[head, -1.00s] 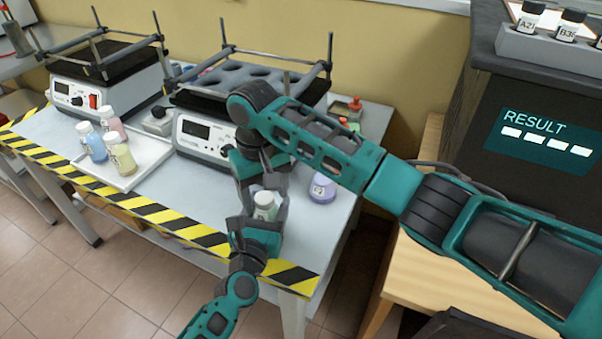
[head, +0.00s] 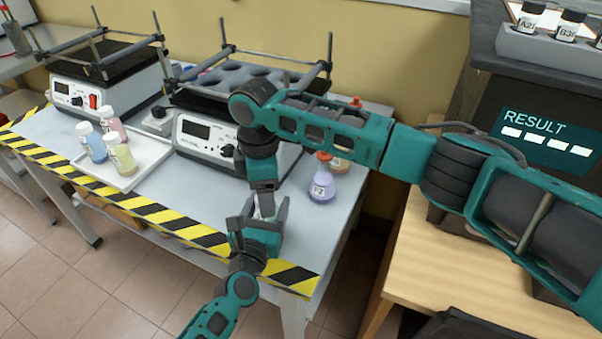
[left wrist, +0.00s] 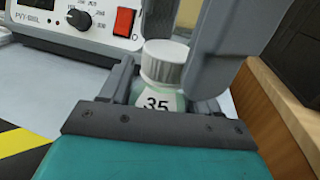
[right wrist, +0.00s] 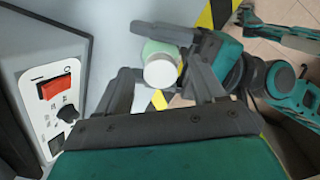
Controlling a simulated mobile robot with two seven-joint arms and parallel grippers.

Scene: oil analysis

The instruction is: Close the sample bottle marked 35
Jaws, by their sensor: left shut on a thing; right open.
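The sample bottle marked 35 (left wrist: 157,100) is upright in my left gripper (head: 264,213), which is shut on it above the table's front right corner. Its white cap (left wrist: 163,62) sits on top of the bottle; how tight it is I cannot tell. My right gripper (head: 264,190) points down just over the bottle. In the right wrist view its open fingers (right wrist: 162,80) stand on either side of the cap (right wrist: 161,72), and I see no clear contact. In the head view the grippers hide most of the bottle.
A shaker (head: 208,138) stands behind the grippers. A purple flask (head: 322,182) with a red stopper stands to their right, near another flask. A white tray (head: 128,180) with several bottles is on the left. Striped tape marks the table's front edge.

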